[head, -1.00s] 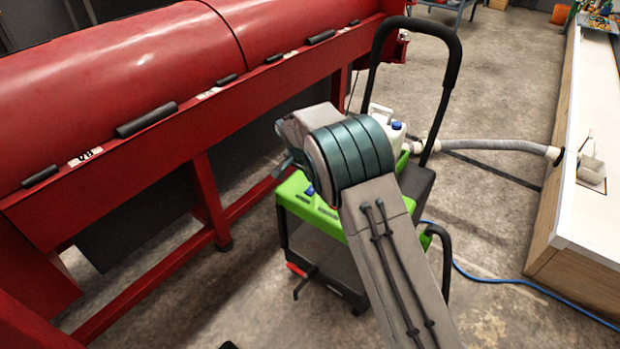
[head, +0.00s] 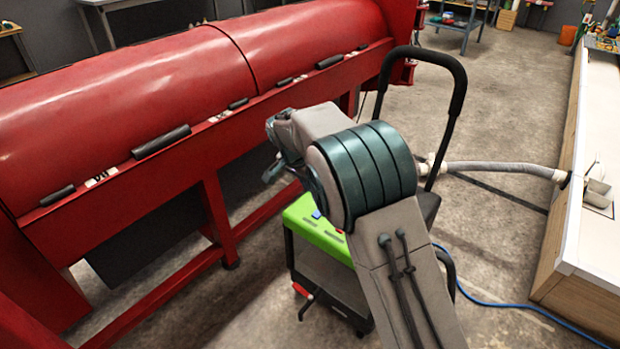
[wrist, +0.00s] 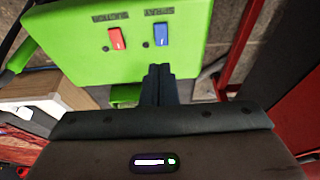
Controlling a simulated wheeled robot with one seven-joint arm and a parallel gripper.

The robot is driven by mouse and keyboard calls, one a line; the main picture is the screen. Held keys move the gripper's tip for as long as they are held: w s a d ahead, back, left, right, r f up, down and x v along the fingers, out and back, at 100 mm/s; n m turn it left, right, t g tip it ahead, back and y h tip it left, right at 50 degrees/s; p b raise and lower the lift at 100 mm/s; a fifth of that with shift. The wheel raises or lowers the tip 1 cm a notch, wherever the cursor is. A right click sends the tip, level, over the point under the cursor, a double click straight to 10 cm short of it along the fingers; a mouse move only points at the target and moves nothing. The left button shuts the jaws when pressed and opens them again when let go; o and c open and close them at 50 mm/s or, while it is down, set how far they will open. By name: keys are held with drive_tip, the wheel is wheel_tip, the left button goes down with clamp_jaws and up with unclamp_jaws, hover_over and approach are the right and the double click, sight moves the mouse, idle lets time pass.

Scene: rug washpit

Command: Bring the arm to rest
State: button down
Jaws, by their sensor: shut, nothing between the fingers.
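My gripper (wrist: 159,72) shows in the wrist view with its dark fingers together and nothing between them. It is in front of the green panel (wrist: 85,30) of a machine, which carries a red switch (wrist: 117,38) marked suction and a blue switch (wrist: 162,35) marked spray. I cannot tell how far the fingertips are from the panel. In the head view my arm is bent and its folded elbow hides part of the green machine (head: 318,228). The fingers are not clear in the head view.
A long red drum machine (head: 120,90) on a red frame stands at the left. The green machine has a black push handle (head: 458,95). A grey hose (head: 500,168) and a blue cable (head: 500,305) run to the wooden-sided, white-topped pit wall (head: 560,250) at the right.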

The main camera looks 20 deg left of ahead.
drive_tip(key=s+d+r+n+y+p, duration=0.1)
drive_tip(key=s+d+r+p, duration=0.3)
drive_tip(key=d+r, duration=0.6)
drive_tip(key=s+d+r+p, duration=0.3)
drive_tip(key=d+r+p, duration=0.4)
drive_tip(key=d+r, duration=0.35)
drive_tip(key=s+d+r+n+p, duration=0.1)
drive_tip(key=s+d+r+p, duration=0.5)
drive_tip(key=s, duration=0.5)
drive_tip(key=s+d+r+n+p, duration=0.2)
drive_tip(key=s+d+r+p, duration=0.4)
drive_tip(key=s, duration=0.5)
drive_tip(key=shift+d+r+g, duration=0.2)
drive_tip(key=shift+d+g, duration=0.1)
drive_tip(key=shift+d, duration=0.85)
